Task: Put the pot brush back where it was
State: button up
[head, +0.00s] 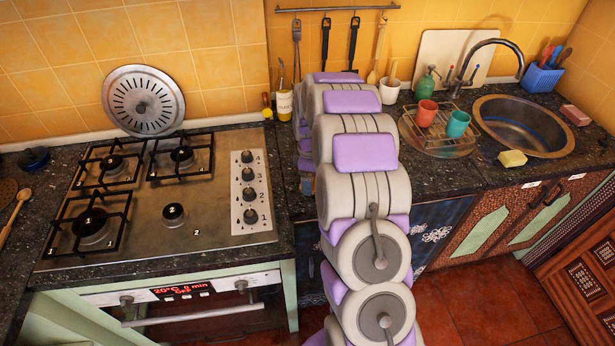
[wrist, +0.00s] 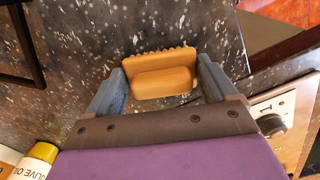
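In the wrist view, a tan block with a ridged, toothed edge, which looks like the pot brush (wrist: 163,75), sits between the two blue-grey fingers of my gripper (wrist: 161,85). The fingers meet its two ends, so my gripper appears shut on it. Dark speckled countertop (wrist: 75,55) lies behind it; I cannot tell how far it is above the counter. In the head view, my own arm hides the gripper and the brush, at the counter between the hob and the sink.
The olive oil bottle (wrist: 30,160) with a yellow cap is close at the lower left of the wrist view; a hob knob (wrist: 271,125) is at the right. The head view shows the gas hob (head: 205,205), dish rack (head: 455,147), sink (head: 545,139), yellow sponge (head: 512,158) and blue utensil holder (head: 541,79).

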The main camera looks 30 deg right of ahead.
aim_at(314, 179)
jog(key=shift+o, duration=1.1)
jog(key=shift+d+f, duration=0.15)
jog(key=shift+d, duration=1)
jog(key=shift+a, duration=0.25)
jog(key=shift+a+r, duration=0.45)
jog(key=shift+r, duration=0.2)
jog(key=shift+a+r, duration=0.4)
jog(key=shift+r, duration=0.2)
notch_tip(314, 179, up, 10)
jog(key=d+p, duration=0.1)
jog(key=p, duration=0.1)
jog(key=s+a+r+m, duration=0.2)
jog(key=s+a+r, duration=0.4)
jog(key=s, duration=0.2)
jog(key=s+a+m, duration=0.2)
jog(key=s+a, duration=0.1)
jog(key=s, duration=0.7)
jog(key=s+a+r+m+g, duration=0.1)
jog(key=s+a+m, duration=0.2)
jog(key=s, duration=0.8)
jog(key=s+a+r+m, duration=0.1)
jog(key=s+a+m, duration=0.2)
jog(key=s, duration=0.8)
jog(key=shift+a+g, duration=0.4)
jog(key=shift+a, duration=0.35)
